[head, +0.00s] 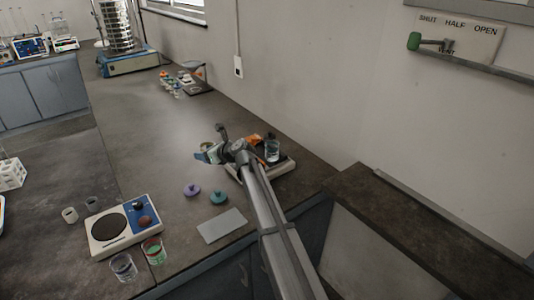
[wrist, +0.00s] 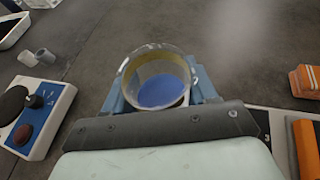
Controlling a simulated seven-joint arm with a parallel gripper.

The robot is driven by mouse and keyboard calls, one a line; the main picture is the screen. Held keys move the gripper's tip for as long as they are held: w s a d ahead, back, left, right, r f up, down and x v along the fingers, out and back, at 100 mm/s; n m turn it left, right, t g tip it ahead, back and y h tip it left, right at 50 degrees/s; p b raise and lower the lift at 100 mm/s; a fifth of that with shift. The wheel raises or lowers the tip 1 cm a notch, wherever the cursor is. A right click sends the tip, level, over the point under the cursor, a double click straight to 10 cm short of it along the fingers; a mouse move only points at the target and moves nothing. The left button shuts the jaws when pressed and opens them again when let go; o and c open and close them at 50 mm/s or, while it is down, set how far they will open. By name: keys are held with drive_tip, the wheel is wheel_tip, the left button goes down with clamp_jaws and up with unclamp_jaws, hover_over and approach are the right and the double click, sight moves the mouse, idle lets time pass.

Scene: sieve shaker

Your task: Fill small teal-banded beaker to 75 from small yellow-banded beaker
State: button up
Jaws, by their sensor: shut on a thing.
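My gripper (wrist: 160,88) is shut around a small glass beaker (wrist: 158,68) with a yellowish band and blue liquid inside, seen from above through its mouth in the wrist view. In the head view my gripper (head: 208,153) is over the bench at centre, and the held beaker is hard to make out there. A small glass beaker (head: 272,151) stands on the dark-topped device just right of my gripper. Its band and fill level are too small to read, so I cannot tell if it is the teal-banded one.
A hotplate (head: 124,226) stands at front left, with two beakers (head: 123,266) (head: 153,251) in front. Purple (head: 192,189) and teal (head: 219,197) lids and a grey plate (head: 222,226) lie nearby. The sieve shaker (head: 127,62) is at the back. The middle bench is clear.

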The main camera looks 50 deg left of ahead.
idle(0.5)
drive_tip(key=w+a+r+m+t, duration=0.1)
drive_tip(key=w+a+r, duration=0.15)
drive_tip(key=w, duration=0.55)
drive_tip(key=w+a+r+m+t, duration=0.15)
drive_tip(key=w+r, duration=0.25)
drive_tip(key=w, duration=0.5)
drive_tip(key=w+d+f, duration=0.2)
drive_tip(key=w, duration=0.2)
drive_tip(key=w+d+f+n+g, duration=0.1)
drive_tip(key=w+d+f, duration=0.1)
drive_tip(key=w, duration=0.3)
drive_tip(key=w+d+f+n+g, duration=0.1)
drive_tip(key=w+d+f, duration=0.1)
drive_tip(key=w+d, duration=0.1)
drive_tip(key=shift+w+f, duration=0.4)
drive_tip(key=shift+w, duration=0.4)
drive_tip(key=shift+w+d+f+n, duration=0.25)
drive_tip(key=shift+w+d+f, duration=0.15)
drive_tip(key=shift+w+d, duration=0.3)
drive_tip(key=shift+s+d, duration=0.1)
drive_tip(key=shift+s, duration=0.15)
